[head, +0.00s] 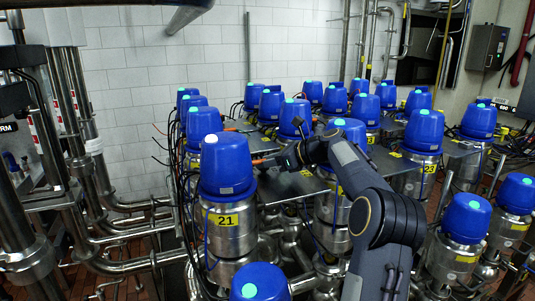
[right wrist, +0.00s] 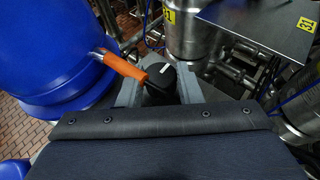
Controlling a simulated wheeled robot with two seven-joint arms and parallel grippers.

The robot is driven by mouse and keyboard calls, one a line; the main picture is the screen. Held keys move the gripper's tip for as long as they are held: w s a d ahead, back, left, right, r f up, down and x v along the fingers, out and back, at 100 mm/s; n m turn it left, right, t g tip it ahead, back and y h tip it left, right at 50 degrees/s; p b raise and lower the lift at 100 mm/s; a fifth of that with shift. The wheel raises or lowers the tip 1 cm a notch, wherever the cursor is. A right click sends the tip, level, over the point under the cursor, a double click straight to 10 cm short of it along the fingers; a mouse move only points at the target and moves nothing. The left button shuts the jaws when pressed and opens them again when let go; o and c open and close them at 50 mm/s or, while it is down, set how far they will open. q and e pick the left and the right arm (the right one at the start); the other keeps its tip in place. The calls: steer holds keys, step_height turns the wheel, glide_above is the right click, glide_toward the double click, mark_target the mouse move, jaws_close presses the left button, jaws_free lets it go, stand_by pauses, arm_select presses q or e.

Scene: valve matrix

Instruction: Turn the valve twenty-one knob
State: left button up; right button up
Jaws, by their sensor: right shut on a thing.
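Valve twenty-one, with its big blue head (head: 228,165) and yellow 21 label (head: 224,219), stands left of centre in the head view. In the right wrist view a blue head (right wrist: 50,50) fills the upper left. A short orange piece (right wrist: 125,66) sticks out of its side towards my fingers. My right gripper (right wrist: 160,88) has its grey fingers shut on both sides of a black knob (right wrist: 160,76) with a white mark. In the head view my right gripper (head: 272,160) is just right of the blue head, where the knob is hard to make out. My left gripper is not in view.
Many similar blue-headed valves stand close behind and to the right, including valve 23 (head: 428,168). A blue head (head: 262,283) is at the front edge. Flat metal plates (head: 300,184) lie between the valves. Steel pipes (head: 130,266) run along the left.

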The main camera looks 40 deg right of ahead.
steer(key=shift+n+y, duration=0.5)
steer(key=shift+y, duration=0.1)
steer(key=o, duration=1)
steer(key=shift+d, duration=0.1)
steer(key=shift+s+d+r+g, duration=0.15)
steer(key=shift+s+d+g, duration=0.05)
steer(key=shift+s+g, duration=0.1)
steer(key=b+v, duration=0.1)
steer(key=v, duration=0.6)
steer(key=shift+a, duration=0.1)
